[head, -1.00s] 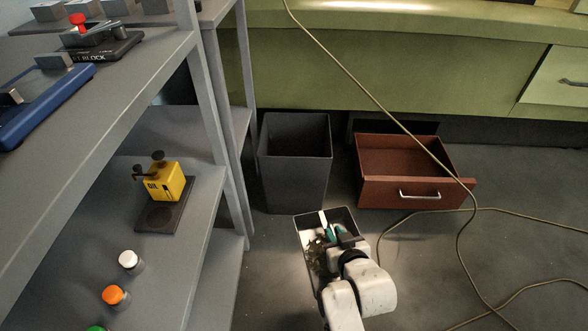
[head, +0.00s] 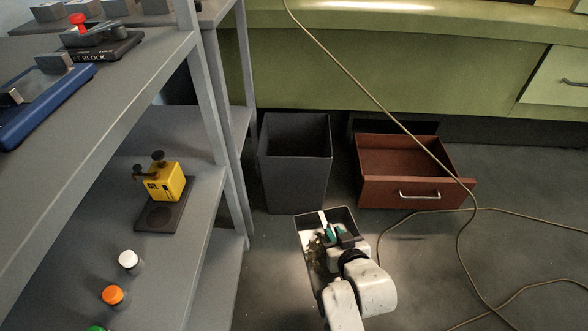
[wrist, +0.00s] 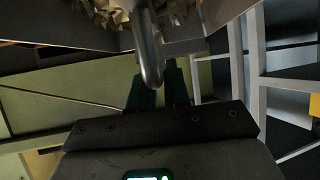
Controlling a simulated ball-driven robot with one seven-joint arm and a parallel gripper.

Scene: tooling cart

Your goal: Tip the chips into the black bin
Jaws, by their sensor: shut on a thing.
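The black bin (head: 294,180) stands on the floor in the head view, upright, with its open top showing a dark inside. My gripper (head: 330,232) is in front of it and lower in the picture, shut on a grey chip tray (head: 344,214). The tray holds pale and dark chips (head: 316,254), partly hidden by my arm. In the wrist view, the green fingers of my gripper (wrist: 158,88) close on the tray's metal handle (wrist: 149,50). Chips (wrist: 115,12) show at the top edge there.
A grey shelf cart (head: 205,200) runs along the left, close to the bin. A red-brown open drawer (head: 410,192) is right of the bin. A cable (head: 462,240) hangs down and lies on the floor at right.

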